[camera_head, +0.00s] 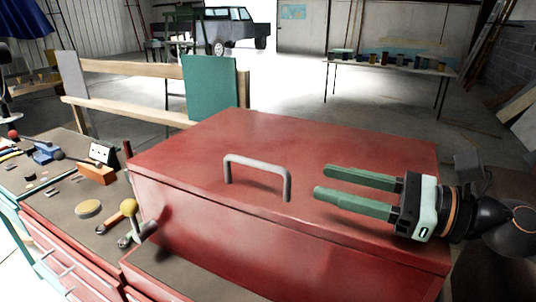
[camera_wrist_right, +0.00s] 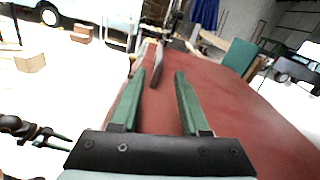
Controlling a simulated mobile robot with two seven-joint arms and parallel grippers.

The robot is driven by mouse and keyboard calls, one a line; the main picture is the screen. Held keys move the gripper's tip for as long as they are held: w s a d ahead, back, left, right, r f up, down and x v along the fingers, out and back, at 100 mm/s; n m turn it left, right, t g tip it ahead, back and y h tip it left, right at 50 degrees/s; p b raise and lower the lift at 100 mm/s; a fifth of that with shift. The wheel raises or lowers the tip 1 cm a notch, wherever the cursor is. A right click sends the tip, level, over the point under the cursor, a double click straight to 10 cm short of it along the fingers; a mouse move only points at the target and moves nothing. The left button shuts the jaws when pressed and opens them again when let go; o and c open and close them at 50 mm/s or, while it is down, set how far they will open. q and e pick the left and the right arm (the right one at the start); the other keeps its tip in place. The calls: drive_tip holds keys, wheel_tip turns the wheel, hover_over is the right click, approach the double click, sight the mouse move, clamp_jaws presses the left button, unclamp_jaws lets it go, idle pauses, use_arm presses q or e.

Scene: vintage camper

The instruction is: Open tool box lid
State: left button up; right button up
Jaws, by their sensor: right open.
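The red tool box (camera_head: 230,215) stands on a workbench in the head view, with its lid (camera_head: 290,135) closed. A grey bar handle (camera_head: 257,165) rises from the lid near its front edge. My right gripper (camera_head: 322,182) comes in from the right above the lid. Its green fingers are open and empty, point at the handle and are apart from it. In the right wrist view the handle (camera_wrist_right: 157,66) shows edge-on beyond the fingertips. My left gripper (camera_wrist_right: 60,142) appears small at the left of the right wrist view, away from the tool box; its opening is unclear.
Left of the tool box, the bench carries an orange block (camera_head: 97,174), a round tan disc (camera_head: 88,208), a yellow-knobbed tool (camera_head: 129,208) and several small items. A green panel (camera_head: 210,90) on a wooden frame stands behind the box. The lid top is otherwise clear.

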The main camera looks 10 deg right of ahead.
sight(269, 164)
drive_tip(key=p+x, duration=0.4)
drive_tip(key=x, duration=0.6)
drive_tip(key=shift+w+a, duration=0.35)
drive_tip(key=shift+a, duration=0.05)
clamp_jaws()
idle(1.0)
